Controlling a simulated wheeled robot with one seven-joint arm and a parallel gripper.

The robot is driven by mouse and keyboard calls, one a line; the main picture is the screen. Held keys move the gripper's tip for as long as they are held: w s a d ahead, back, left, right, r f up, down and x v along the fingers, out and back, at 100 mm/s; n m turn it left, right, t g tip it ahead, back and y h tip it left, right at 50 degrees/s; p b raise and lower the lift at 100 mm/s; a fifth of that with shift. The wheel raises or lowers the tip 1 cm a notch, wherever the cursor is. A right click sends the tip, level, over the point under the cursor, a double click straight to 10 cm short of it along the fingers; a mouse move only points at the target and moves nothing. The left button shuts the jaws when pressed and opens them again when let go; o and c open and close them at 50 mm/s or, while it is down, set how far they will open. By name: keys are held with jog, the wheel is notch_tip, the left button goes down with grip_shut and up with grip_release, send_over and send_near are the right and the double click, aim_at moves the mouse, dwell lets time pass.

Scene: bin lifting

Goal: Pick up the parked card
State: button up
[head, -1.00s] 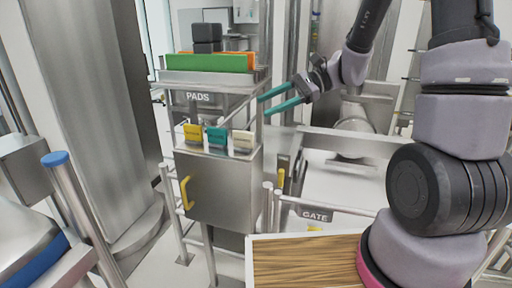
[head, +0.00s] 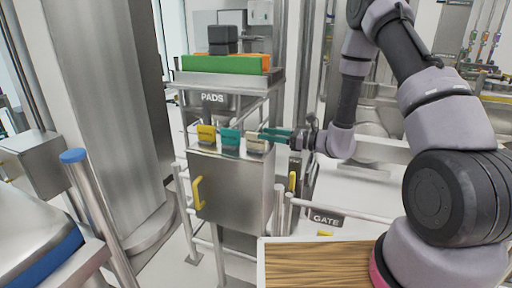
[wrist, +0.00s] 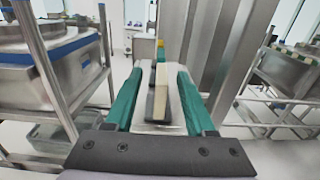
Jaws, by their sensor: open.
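Three cards stand in holders on top of the steel cabinet: a yellow card (head: 206,133), a teal card (head: 230,137) and a cream card (head: 256,144) at the right. In the wrist view the cream card (wrist: 162,92) stands upright beside a dark grey block. My gripper (head: 268,135) reaches in from the right at the cream card. In the wrist view its green fingers (wrist: 159,74) are open, one on each side of the cream card, with a gap visible on both sides. The yellow card (wrist: 160,44) shows partly beyond it.
The steel cabinet (head: 232,190) has a yellow handle (head: 198,193). Above the cards is a PADS shelf (head: 225,80) with a green-fronted tray and black blocks. A GATE rail (head: 325,219) runs at the right. A wood-topped surface (head: 315,262) is in front.

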aim_at(248, 132)
jog(key=x, duration=0.2)
jog(key=shift+w+a, duration=0.1)
jog(key=shift+a, duration=0.25)
jog(key=x, duration=0.2)
jog(key=f+x, duration=0.1)
jog(key=x, duration=0.2)
jog(key=shift+w, duration=0.2)
grip_shut()
